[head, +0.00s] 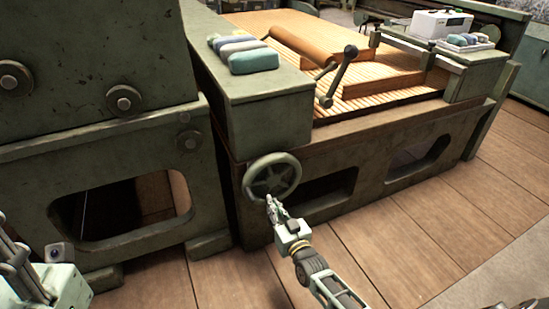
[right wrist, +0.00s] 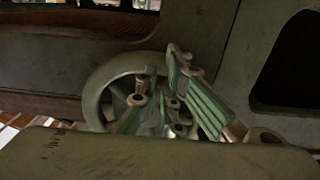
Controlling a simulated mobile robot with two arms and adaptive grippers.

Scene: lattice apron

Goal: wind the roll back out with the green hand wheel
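The green hand wheel (head: 272,180) is a spoked wheel on the front corner of the machine's frame; it also shows in the right wrist view (right wrist: 92,92). My right gripper (head: 271,203) is at the wheel's lower rim. In the right wrist view its two fingers (right wrist: 158,65) overlap the wheel's right side, tips a little apart. Whether they pinch the rim I cannot tell. The roll (head: 303,46), a wooden cylinder, lies over the slatted bed. Part of my left arm shows at the lower left; its finger state is unclear.
A dark crank with knobs (head: 338,76) stands at the roll's near end. Folded cloths (head: 254,58) lie on the left block (head: 268,95). A white box (head: 441,24) and more cloths sit on the right block. The wooden floor (head: 400,245) at right is clear.

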